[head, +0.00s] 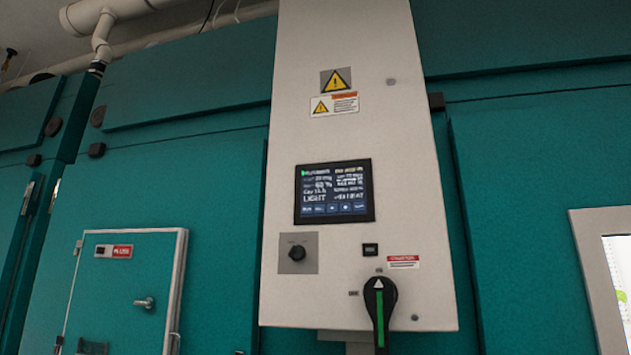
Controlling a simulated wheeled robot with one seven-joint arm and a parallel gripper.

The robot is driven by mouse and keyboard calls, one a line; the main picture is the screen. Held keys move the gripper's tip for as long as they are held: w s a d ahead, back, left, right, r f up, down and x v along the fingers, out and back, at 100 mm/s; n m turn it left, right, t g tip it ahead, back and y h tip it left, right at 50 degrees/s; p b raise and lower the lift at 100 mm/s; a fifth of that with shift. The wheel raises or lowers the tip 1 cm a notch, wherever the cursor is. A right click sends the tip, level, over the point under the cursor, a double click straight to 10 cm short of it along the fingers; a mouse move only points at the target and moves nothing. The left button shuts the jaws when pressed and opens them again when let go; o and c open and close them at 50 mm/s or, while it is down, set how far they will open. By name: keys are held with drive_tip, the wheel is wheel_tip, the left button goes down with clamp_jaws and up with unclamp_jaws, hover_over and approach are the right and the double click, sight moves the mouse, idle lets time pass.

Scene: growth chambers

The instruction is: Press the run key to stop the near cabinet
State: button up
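The near cabinet is a teal unit with a pale control panel (358,120) mounted upright on its front. A lit screen (334,191) on the panel shows white readings, including the word LIGHT, and a row of blue keys (334,208) along its bottom edge. The key labels are too small to read, so I cannot tell which one is the run key. A small black switch or button (371,249) sits below the screen. My gripper is not in view.
Below the screen are a black knob (297,253) on a grey plate and a large black handle with a green stripe (380,308). A small teal door (122,288) is at left. A white-framed window (597,260) is at right. Pipes (103,35) run at upper left.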

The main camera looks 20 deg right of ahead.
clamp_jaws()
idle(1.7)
